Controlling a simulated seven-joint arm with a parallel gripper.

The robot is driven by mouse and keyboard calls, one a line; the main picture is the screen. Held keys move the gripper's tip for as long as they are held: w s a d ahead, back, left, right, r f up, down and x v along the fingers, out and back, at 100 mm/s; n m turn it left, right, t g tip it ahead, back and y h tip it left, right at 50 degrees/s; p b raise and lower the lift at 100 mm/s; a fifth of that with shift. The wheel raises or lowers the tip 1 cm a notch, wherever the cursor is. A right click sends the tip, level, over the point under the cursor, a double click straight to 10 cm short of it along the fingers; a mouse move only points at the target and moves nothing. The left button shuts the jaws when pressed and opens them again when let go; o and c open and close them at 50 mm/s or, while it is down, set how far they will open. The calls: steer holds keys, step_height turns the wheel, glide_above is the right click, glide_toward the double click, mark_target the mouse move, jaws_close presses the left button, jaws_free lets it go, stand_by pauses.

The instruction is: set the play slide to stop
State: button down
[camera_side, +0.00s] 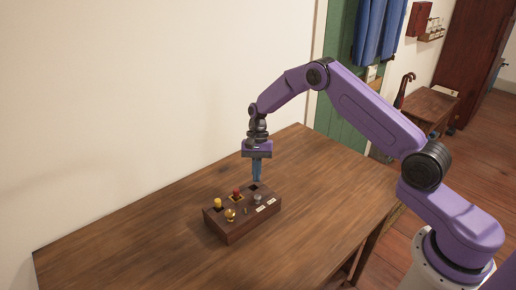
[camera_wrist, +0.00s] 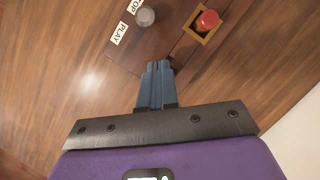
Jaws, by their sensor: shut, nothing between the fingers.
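The dark wooden control box (camera_side: 231,231) stands on the table. A grey round knob (camera_side: 257,198) sits on its top near two white labels; it also shows in the wrist view (camera_wrist: 145,17). My gripper (camera_side: 257,180) is shut and empty, pointing down just above the box's back edge. In the wrist view its fingertips (camera_wrist: 158,65) are apart from the knob.
A red button (camera_wrist: 207,19) in a yellow frame is on the box, also in the side view (camera_side: 236,194). The wooden table (camera_side: 140,240) is otherwise clear, with a wall behind.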

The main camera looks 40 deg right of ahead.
steer(key=v, duration=0.9)
steer(key=shift+r, duration=0.25)
